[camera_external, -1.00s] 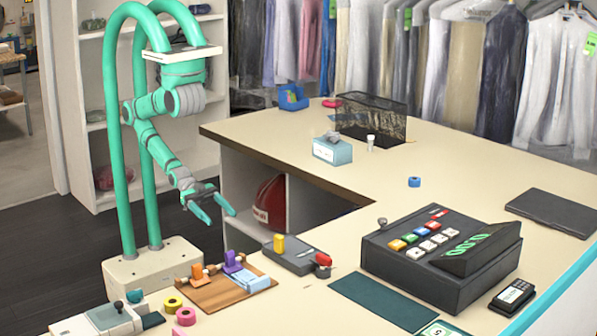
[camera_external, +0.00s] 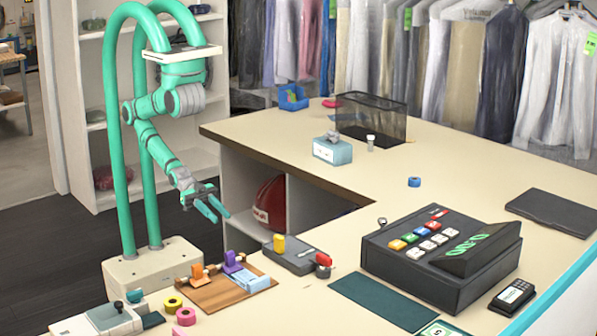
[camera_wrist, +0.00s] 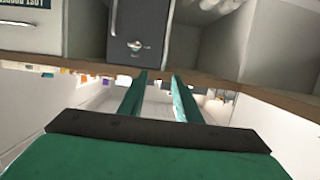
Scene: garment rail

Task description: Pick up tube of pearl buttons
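A small clear tube with a pale cap (camera_external: 371,143), which looks like the tube of pearl buttons, stands upright on the counter. It is right of the light-blue box and in front of the black mesh basket; its contents are too small to make out. My gripper (camera_external: 219,217) hangs beside the counter's left side, far from the tube and below its back part. In the wrist view my gripper (camera_wrist: 159,77) shows two green fingers apart with nothing between them. The tube is not visible in the wrist view.
The light-blue box (camera_external: 332,151) and mesh basket (camera_external: 385,120) stand close to the tube. A blue tape roll (camera_external: 414,182) lies nearer the register (camera_external: 440,255). A wooden board (camera_external: 215,293) with clips is at the front. The counter's middle is mostly clear.

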